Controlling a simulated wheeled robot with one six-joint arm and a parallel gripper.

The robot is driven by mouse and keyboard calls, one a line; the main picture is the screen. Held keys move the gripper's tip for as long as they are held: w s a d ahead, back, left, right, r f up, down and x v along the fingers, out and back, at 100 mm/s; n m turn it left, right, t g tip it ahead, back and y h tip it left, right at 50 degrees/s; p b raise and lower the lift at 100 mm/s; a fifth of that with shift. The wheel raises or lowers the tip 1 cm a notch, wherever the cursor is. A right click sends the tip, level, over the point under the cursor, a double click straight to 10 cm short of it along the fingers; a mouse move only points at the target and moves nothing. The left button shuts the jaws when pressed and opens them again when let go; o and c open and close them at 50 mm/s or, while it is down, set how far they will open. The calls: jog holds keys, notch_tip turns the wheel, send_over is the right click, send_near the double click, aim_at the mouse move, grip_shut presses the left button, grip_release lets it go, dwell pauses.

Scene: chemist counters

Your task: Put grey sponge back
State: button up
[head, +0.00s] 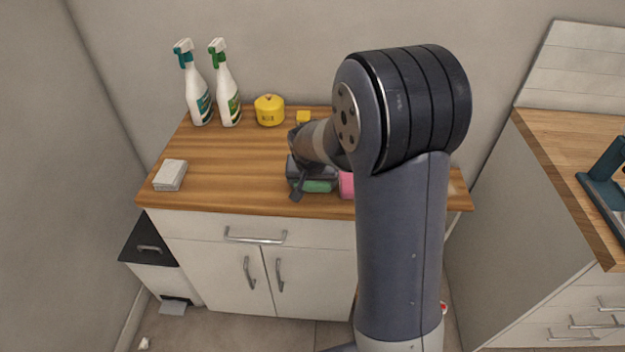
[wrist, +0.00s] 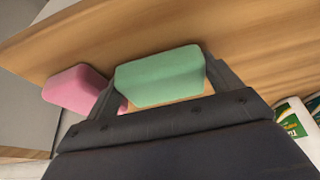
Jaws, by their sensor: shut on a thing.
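A pale grey sponge-like block (head: 170,175) lies on the left front part of the wooden counter (head: 230,180), well to the left of my gripper (head: 314,182). My gripper is low over the counter's front middle. In the wrist view a green sponge (wrist: 160,78) sits between the two fingers, and the gripper is shut on it. The green sponge also shows below the gripper in the head view (head: 319,187). A pink sponge (wrist: 76,89) is beside the left finger; in the head view part of it (head: 347,185) shows, the rest hidden by my arm.
Two spray bottles (head: 198,95) and a yellow canister (head: 269,110) stand along the back, with a small yellow block (head: 303,117) near them. The counter between the grey block and my gripper is clear. Another counter (head: 575,150) stands at the right.

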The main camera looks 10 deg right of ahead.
jog(key=shift+f, duration=0.2)
jog(key=o, duration=0.8)
jog(key=shift+r, duration=0.1)
jog(key=shift+r, duration=0.3)
jog(key=v, duration=1.1)
jog(key=shift+s+r, duration=0.25)
jog(key=shift+r, duration=0.05)
jog(key=shift+f, duration=0.1)
jog(key=x, duration=1.1)
jog(key=shift+w+f, duration=0.2)
jog(key=shift+w, duration=0.1)
jog(key=shift+r, duration=0.5)
